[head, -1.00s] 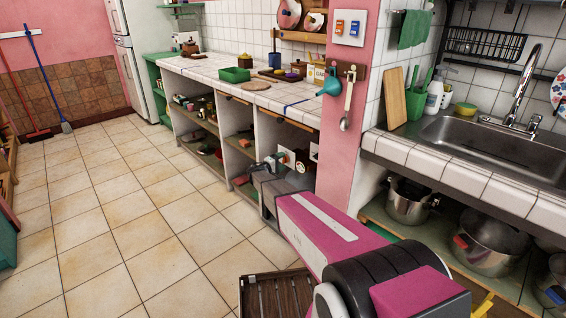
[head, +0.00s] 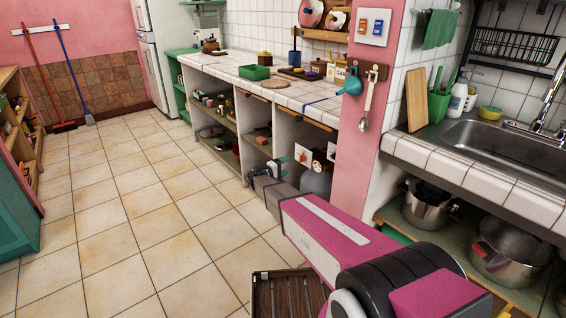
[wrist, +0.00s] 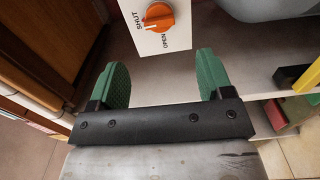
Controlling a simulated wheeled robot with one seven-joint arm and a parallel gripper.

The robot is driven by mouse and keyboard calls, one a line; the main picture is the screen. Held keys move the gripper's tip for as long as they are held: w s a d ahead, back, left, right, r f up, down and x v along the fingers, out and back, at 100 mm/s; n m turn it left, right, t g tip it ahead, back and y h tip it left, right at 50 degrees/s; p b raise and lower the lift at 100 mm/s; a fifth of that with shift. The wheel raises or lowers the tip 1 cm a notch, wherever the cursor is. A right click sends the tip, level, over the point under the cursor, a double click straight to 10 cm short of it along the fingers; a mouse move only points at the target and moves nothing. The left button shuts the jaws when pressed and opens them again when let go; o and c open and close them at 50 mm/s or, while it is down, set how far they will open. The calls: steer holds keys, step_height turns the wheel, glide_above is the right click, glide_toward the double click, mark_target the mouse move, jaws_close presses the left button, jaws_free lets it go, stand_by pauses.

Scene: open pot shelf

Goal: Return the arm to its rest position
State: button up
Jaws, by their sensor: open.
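My gripper (head: 274,168) is at the end of my pink arm, in front of the lower bay at the near end of the tiled counter (head: 290,92). In the wrist view, the two green finger pads of my gripper (wrist: 163,78) stand wide apart with nothing between them. Beyond them is a white plate with an orange knob (wrist: 158,17) marked SHUT and OPEN. I cannot tell from these views whether the gripper touches anything in the bay.
A grey rounded vessel (head: 316,182) stands in the bay beside the gripper. A pink pillar (head: 358,130) and the sink counter (head: 450,180), with metal pots (head: 428,208) below, are to the right. A dark slatted crate (head: 262,300) is on the floor. Open tiled floor (head: 130,220) lies left.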

steer(key=s+d+m+g+y, duration=0.2)
steer(key=s+d+g+y, duration=0.15)
steer(key=s+d, duration=0.4)
steer(key=s+d+m+g+y, duration=0.2)
steer(key=s+d+g, duration=0.2)
steer(key=s, duration=0.7)
steer(key=s+a+r+m+g+y, duration=0.1)
steer(key=s+y, duration=0.3)
steer(key=s, duration=0.6)
steer(key=s+a+r+m+g+y, duration=0.1)
steer(key=s+y, duration=0.4)
steer(key=s, duration=0.5)
steer(key=shift+a+r+m, duration=0.3)
steer(key=shift+a, duration=0.25)
steer(key=shift+g+y, duration=0.25)
